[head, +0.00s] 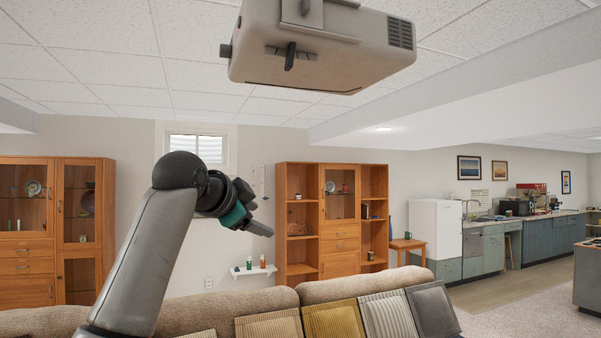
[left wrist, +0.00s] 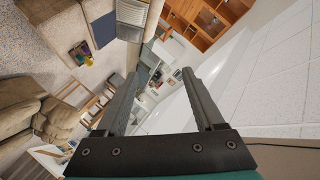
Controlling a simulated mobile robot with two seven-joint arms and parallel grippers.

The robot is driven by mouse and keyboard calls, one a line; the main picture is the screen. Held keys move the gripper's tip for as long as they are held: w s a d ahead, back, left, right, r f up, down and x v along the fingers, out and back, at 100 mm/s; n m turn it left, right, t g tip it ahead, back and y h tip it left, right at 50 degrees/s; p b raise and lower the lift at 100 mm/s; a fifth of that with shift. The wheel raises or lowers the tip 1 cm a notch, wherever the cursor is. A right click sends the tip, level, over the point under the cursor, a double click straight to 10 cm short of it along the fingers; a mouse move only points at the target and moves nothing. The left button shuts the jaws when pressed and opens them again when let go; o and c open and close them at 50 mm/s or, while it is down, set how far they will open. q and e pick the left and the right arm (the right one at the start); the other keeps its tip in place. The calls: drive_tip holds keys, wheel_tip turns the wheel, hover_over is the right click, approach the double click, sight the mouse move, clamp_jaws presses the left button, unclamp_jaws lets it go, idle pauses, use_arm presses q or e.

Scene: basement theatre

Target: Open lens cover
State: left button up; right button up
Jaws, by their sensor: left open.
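A beige projector (head: 325,45) hangs from the ceiling at the top of the head view. A dark upright tab (head: 290,57) sits on a plate on its facing side, and a dark knob (head: 226,50) sticks out at its left end. I cannot tell which part is the lens cover. My left gripper (head: 262,229) is below and left of the projector, apart from it, pointing right. In the left wrist view its two fingers (left wrist: 172,88) are spread with nothing between them. The projector is not recognisable in that view. My right gripper is not in view.
A sofa (head: 200,307) with several cushions spans the front. Wooden cabinets (head: 330,225) and a small wall shelf (head: 254,271) stand behind. A white fridge (head: 435,230) and counter are at the right. The air between gripper and projector looks clear.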

use_arm(q)
drive_tip(key=s+d+r+m+t+p, duration=0.1)
drive_tip(key=s+r, duration=0.3)
drive_tip(key=r, duration=0.3)
drive_tip(key=s+r+m+h+p, duration=0.1)
drive_tip(key=s+r+m, duration=0.15)
drive_tip(key=r, duration=0.45)
drive_tip(key=s+d+r+m+t+p, duration=0.1)
drive_tip(key=s+r, duration=0.3)
drive_tip(key=r, duration=0.2)
drive_tip(key=m+t+h+p, duration=0.1)
drive_tip(key=m+p, duration=0.3)
drive_tip(key=m, duration=0.1)
approach(306, 2)
drive_tip(key=shift+n, duration=0.25)
drive_tip(key=p+x, duration=0.5)
drive_tip(key=x, duration=0.2)
drive_tip(key=shift+a+r, duration=0.1)
drive_tip(key=shift+r, duration=0.1)
drive_tip(key=shift+p+x, duration=0.35)
drive_tip(key=shift+x, duration=0.45)
drive_tip(key=shift+f, duration=0.1)
clamp_jaws()
